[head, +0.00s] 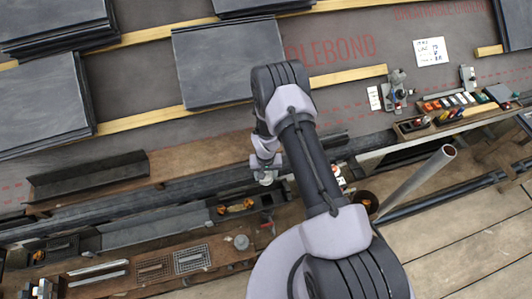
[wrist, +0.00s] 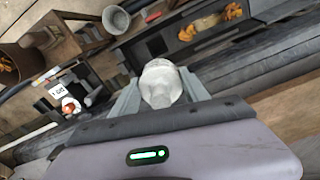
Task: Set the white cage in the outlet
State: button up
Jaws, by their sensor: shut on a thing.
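My gripper (head: 266,174) hangs over the dark gutter (head: 190,187) at the eave, left of my forearm. In the wrist view my gripper (wrist: 160,92) has its two grey fingers on either side of a rounded white thing, which I take to be the white cage (wrist: 160,78). The fingers are shut on it. In the head view only a small pale bit of the cage (head: 266,181) shows below the fingers. I cannot make out the outlet; the cage and my gripper may hide it.
Orange-brown clumps (head: 236,207) lie in a dark trough below the gutter. A bucket (head: 365,201) stands right of my arm, near a grey pipe (head: 415,185). A wooden bench (head: 150,265) with grates lies at lower left. Slates (head: 225,62) and battens cover the roof; a tool tray (head: 445,112) sits at right.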

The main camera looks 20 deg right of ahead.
jog(key=shift+s+f+b, duration=0.3)
jog(key=shift+f+b, duration=0.65)
jog(key=shift+f, duration=1.9)
jog(key=shift+s+f+b, duration=0.35)
jog(key=shift+f+b, duration=0.55)
jog(key=shift+f, duration=2)
jog(key=shift+s+f+b, duration=0.3)
jog(key=shift+f+b, duration=0.65)
jog(key=shift+f, duration=1.9)
jog(key=shift+s, duration=0.1)
jog(key=o, duration=1.8)
jog(key=shift+r, duration=0.1)
